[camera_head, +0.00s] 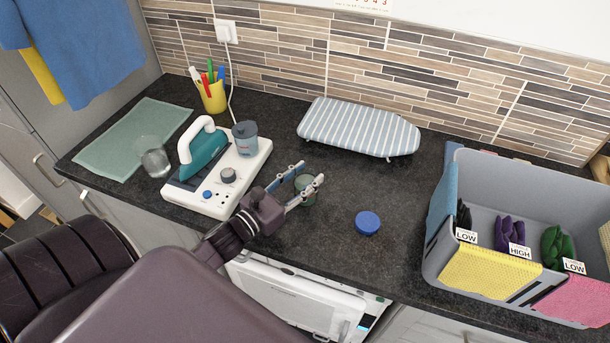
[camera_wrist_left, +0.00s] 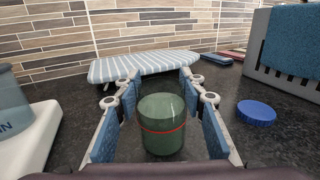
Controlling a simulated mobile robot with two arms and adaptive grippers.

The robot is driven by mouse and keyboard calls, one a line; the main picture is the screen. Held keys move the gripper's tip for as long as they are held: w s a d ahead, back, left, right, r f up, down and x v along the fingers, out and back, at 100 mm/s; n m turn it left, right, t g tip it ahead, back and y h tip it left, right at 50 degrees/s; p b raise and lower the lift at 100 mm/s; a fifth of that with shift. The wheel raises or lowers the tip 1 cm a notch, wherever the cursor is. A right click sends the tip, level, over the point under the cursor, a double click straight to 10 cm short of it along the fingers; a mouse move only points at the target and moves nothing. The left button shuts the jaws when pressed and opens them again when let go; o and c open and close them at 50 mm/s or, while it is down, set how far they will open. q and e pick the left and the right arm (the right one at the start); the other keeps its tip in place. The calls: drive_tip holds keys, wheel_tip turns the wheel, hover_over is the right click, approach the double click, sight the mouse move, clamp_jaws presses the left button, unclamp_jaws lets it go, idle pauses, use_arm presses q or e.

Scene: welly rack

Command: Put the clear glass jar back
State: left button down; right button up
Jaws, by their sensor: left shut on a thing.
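The clear glass jar (camera_head: 154,158) stands at the left of the dark counter, by the edge of a green mat. My left gripper (camera_head: 306,188) is well to its right, shut on a green jar (camera_head: 305,190). In the left wrist view the green jar (camera_wrist_left: 162,124) is upright between the two blue-padded fingers (camera_wrist_left: 161,118) and has a thin red ring around it. It is at or close to the counter; I cannot tell whether it touches. A loose blue lid (camera_head: 367,222) lies to its right. My right gripper is not in view.
A teal iron (camera_head: 203,152) sits on a white base (camera_head: 245,158) between the clear jar and my gripper, with a grey-blue container (camera_head: 245,137). A striped board (camera_head: 360,127) lies behind. A grey bin (camera_head: 435,265) with cloths stands right. The green mat (camera_head: 125,137) is bare.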

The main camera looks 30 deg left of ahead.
use_arm(q)
drive_tip(key=shift+f, duration=0.1)
drive_tip(key=c, duration=1.3)
unclamp_jaws()
drive_tip(key=shift+o, duration=0.3)
drive_tip(key=s+b, duration=0.1)
drive_tip(key=s, duration=0.2)
drive_tip(key=s+a+b, duration=0.1)
drive_tip(key=s, duration=0.3)
drive_tip(key=s+b, duration=0.1)
drive_tip(key=s, duration=0.2)
drive_tip(key=shift+s+a, duration=0.15)
drive_tip(key=shift+a, duration=0.2)
drive_tip(key=shift+s+a+b, duration=0.15)
drive_tip(key=shift+s+b, duration=0.2)
drive_tip(key=shift+s, duration=0.45)
